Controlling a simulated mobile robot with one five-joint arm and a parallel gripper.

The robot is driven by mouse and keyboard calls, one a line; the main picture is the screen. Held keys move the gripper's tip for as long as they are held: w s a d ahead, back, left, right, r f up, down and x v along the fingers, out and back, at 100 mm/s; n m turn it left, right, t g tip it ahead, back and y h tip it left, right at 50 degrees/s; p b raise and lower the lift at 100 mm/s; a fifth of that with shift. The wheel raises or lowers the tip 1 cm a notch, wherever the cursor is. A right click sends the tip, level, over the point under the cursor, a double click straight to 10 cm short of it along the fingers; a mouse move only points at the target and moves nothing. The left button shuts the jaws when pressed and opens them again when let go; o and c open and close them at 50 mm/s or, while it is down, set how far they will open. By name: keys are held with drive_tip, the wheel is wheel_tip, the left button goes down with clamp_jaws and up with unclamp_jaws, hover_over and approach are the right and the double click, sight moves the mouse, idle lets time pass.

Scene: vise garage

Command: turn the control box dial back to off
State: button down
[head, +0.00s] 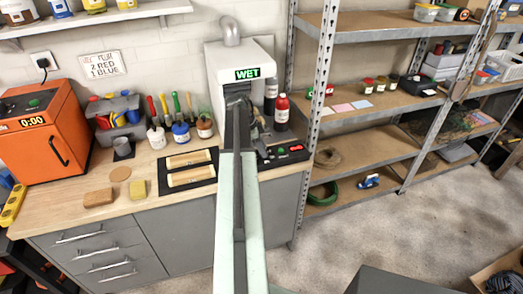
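My arm reaches up the middle of the view to the white machine (216,64) with a lit green "WET" sign. My gripper (240,101) is at the arm's far end, in front of the machine's dark opening. It is small and dark there, and I cannot make out whether its fingers are open or shut. A black control box (272,160) with small red and green parts lies on the counter just right of my arm.
A black tray (189,173) with two wooden pieces lies left of my arm. An orange oven (46,132) stands at the far left. A metal shelf post (318,100) rises close on the right.

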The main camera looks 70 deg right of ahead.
drive_tip(key=shift+a, duration=0.2)
drive_tip(key=shift+d, duration=0.1)
drive_tip(key=shift+n, duration=0.3)
drive_tip(key=n+h, duration=0.1)
drive_tip(key=n, duration=0.1)
drive_tip(key=n+t, duration=0.1)
drive_tip(key=n, duration=0.2)
drive_tip(key=shift+s+a+t+h, duration=0.2)
drive_tip(key=shift+t+h, duration=0.1)
drive_tip(key=shift+h, duration=0.1)
drive_tip(key=n+t, duration=0.1)
drive_tip(key=n, duration=0.2)
drive_tip(key=n+t, duration=0.1)
drive_tip(key=n, duration=0.2)
drive_tip(key=shift+h, duration=0.4)
drive_tip(key=shift+n, duration=0.3)
drive_tip(key=c, duration=1)
unclamp_jaws()
drive_tip(key=shift+d, duration=0.1)
